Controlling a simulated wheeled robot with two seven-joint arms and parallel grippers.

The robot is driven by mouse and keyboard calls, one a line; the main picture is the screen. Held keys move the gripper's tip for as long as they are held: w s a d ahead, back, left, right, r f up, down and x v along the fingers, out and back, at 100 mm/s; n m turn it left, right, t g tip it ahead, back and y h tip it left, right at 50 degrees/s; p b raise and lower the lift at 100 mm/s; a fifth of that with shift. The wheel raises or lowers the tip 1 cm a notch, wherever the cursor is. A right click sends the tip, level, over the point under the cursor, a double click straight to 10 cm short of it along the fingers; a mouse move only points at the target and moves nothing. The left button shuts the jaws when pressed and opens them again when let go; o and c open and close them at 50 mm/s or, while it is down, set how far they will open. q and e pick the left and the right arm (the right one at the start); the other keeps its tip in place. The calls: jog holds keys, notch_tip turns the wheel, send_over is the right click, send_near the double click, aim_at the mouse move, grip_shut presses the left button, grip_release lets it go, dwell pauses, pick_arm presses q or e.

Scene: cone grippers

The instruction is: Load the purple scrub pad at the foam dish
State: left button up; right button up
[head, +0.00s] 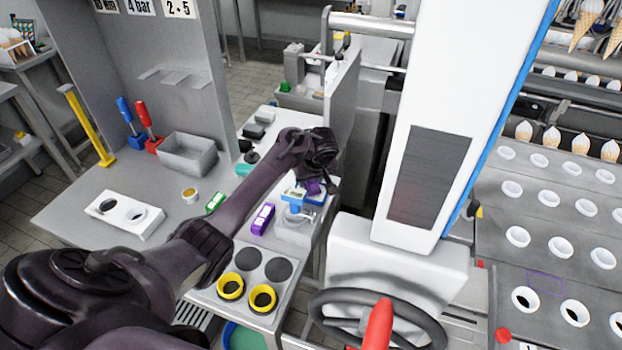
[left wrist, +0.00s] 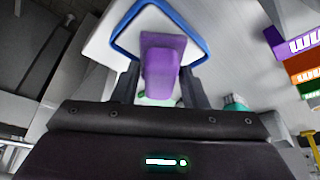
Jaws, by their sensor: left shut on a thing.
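My left gripper (head: 314,176) is shut on the purple scrub pad (head: 313,187). In the left wrist view the pad (left wrist: 160,65) stands out between the two dark fingers (left wrist: 162,88). Beyond it is a white surface with a blue rim (left wrist: 113,38), which looks like the foam dish. In the head view a blue-rimmed fixture (head: 303,199) is just below the gripper, over a pale bin. I cannot tell whether the pad touches it. My left wrist hides part of this area. My right gripper is not in view.
A purple labelled block (head: 262,219) and a green one (head: 215,202) lie on the bench. Yellow rings (head: 231,287) sit in a holder at the front. A grey bin (head: 188,154) stands farther back. A grey upright panel (head: 341,108) rises just right of the gripper.

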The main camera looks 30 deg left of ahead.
pick_arm(q)
jog(key=shift+f, duration=0.5)
dwell(0.5)
jog(key=shift+s+f, duration=0.1)
dwell(1.6)
notch_tip(320, 180, up, 7)
jog(key=p, duration=0.8)
dwell(0.8)
